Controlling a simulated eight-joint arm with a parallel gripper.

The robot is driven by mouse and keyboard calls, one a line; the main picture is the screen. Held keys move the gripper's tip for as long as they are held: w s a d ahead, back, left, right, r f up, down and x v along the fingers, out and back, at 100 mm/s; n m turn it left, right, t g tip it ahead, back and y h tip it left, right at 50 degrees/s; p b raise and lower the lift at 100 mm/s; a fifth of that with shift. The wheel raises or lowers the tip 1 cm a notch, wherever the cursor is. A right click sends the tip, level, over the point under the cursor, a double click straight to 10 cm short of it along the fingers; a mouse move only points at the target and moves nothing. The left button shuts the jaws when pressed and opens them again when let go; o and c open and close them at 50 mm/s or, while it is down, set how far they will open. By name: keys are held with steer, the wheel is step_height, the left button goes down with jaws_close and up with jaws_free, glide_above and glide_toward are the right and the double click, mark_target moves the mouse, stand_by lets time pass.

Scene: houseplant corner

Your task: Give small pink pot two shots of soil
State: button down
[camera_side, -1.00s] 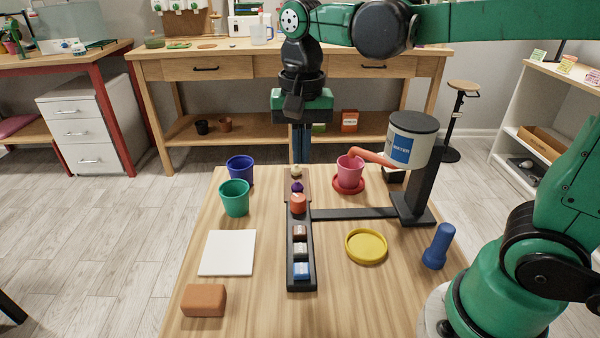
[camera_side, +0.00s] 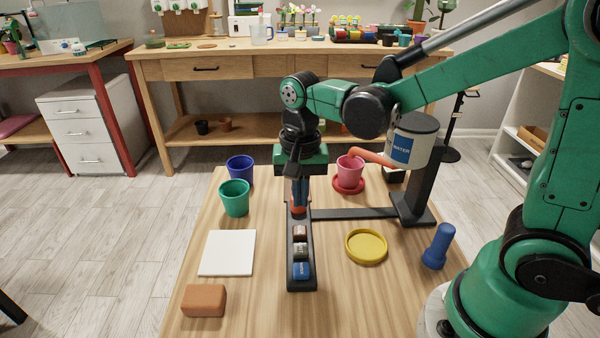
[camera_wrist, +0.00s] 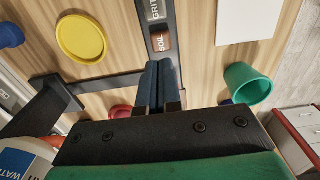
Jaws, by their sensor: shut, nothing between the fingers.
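The small pink pot (camera_side: 350,170) stands upright on a red saucer (camera_side: 348,187), by the orange spout of the dispenser (camera_side: 412,145) labelled WATER. A black strip (camera_side: 301,286) holds a row of small blocks. The brown block (camera_side: 300,231) reads SOIL in the wrist view (camera_wrist: 161,43), beside a pale GRIT block (camera_wrist: 156,11). My gripper (camera_side: 299,207) is shut and empty, its blue fingers pointing down over the strip at the orange-red knob (camera_side: 293,211), just behind the SOIL block. The fingers hide most of the knob and those behind it; I cannot tell whether they touch.
Blue (camera_side: 239,169) and green (camera_side: 234,198) pots stand left of the strip. A white square (camera_side: 228,252) and a brown block (camera_side: 204,300) lie nearer. A yellow saucer (camera_side: 366,246) and a blue upright object (camera_side: 438,246) are to the right.

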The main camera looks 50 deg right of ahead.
mark_target(300, 230)
steer(key=shift+f, duration=2.9)
steer(key=shift+f, duration=1)
step_height(300, 230, up, 14)
steer(key=shift+r, duration=0.2)
stand_by(0.5)
steer(key=m+t+y, duration=0.1)
steer(key=m+y, duration=0.1)
steer(key=f+m+t+y, duration=0.1)
steer(key=m+t+y, duration=0.1)
steer(key=y, duration=0.1)
steer(key=f+m+t+y, duration=0.1)
steer(key=m+t+y, duration=0.1)
steer(key=shift+d+f+m+y, duration=0.15)
steer(key=shift+d+m+y, duration=0.15)
steer(key=shift+d+m, duration=0.1)
